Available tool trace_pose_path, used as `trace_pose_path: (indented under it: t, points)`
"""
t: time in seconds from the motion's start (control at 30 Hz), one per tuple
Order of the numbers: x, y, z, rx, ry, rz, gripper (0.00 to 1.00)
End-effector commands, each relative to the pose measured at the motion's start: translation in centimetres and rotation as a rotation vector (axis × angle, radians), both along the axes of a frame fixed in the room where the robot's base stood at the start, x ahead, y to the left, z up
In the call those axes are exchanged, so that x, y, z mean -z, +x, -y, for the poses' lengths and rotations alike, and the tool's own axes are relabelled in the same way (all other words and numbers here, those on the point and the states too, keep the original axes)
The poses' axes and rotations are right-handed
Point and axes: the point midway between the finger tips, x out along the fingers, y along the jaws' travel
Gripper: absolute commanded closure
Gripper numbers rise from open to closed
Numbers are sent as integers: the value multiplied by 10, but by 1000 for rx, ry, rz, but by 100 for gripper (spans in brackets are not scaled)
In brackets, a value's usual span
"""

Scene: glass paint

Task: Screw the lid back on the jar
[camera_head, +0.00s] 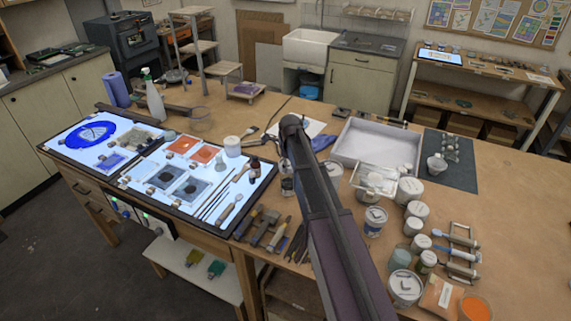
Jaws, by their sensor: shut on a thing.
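My gripper (286,166) is beyond the end of my dark arm, low over the middle of the workbench, and partly hidden by the arm. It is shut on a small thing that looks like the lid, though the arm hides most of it. A small clear jar (287,187) stands on the bench just below my gripper. I cannot tell whether the lid touches the jar's rim or how it sits on it.
Left of the jar are a brown bottle (254,168), a white tub (232,146) and lit glass panels with brushes. A white tray (375,145), clear box (374,182) and several lidded pots (405,287) crowd the right.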

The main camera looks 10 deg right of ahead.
Motion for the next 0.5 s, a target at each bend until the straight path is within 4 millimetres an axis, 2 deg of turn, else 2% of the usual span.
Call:
trace_pose_path:
  t: [0.5]
  points:
    - [8, -2, 3, -348, 0, -1, 67]
